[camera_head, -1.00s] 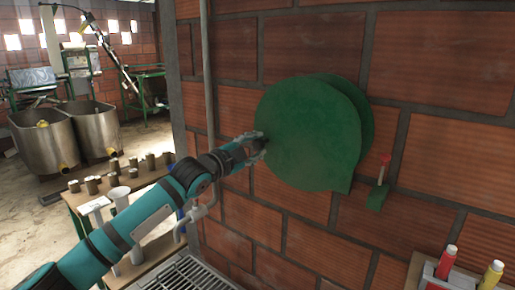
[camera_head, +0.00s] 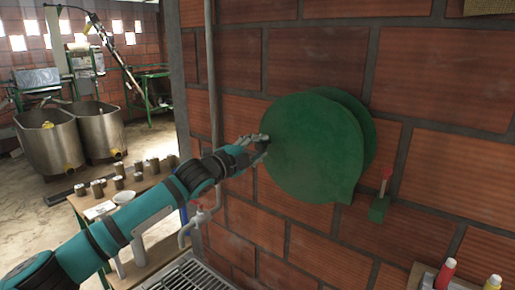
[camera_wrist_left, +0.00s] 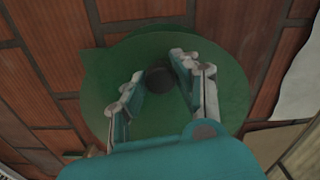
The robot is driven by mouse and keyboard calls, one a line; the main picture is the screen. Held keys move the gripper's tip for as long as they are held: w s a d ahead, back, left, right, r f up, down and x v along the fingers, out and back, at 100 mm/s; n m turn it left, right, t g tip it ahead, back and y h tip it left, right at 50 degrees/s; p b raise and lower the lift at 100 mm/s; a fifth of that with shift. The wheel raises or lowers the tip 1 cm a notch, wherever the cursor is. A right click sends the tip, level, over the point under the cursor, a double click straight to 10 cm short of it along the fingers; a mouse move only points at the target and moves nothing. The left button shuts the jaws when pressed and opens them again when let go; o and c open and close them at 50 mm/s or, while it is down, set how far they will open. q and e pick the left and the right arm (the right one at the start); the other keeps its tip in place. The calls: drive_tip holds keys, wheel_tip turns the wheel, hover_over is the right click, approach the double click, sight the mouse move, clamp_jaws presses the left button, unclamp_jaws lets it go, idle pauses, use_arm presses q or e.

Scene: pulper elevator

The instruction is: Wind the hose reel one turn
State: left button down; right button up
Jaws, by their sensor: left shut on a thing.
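The green hose reel (camera_head: 318,150) is on the brick wall in the head view, its round front disc facing me. My left gripper (camera_head: 261,143) is at the left edge of the disc, slightly above its middle height. In the left wrist view the green disc (camera_wrist_left: 215,103) fills the middle, with a dark round knob (camera_wrist_left: 160,79) on it. The fingers of my left gripper (camera_wrist_left: 157,74) are on both sides of this knob and shut on it. The exact contact is hard to see. My right gripper is in neither view.
A red-handled lever on a green bracket (camera_head: 379,207) is right of the reel. A vertical pipe (camera_head: 212,95) and a tap (camera_head: 193,222) are at the left. A metal grate (camera_head: 185,277) lies below. A table with several cups stands at the left.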

use_arm(q)
drive_tip(key=c, duration=1)
unclamp_jaws()
drive_tip(key=shift+r, duration=0.1)
drive_tip(key=shift+s+a, duration=0.3)
drive_tip(key=shift+s, duration=0.05)
drive_tip(key=v, duration=1.1)
drive_tip(key=shift+s, duration=0.1)
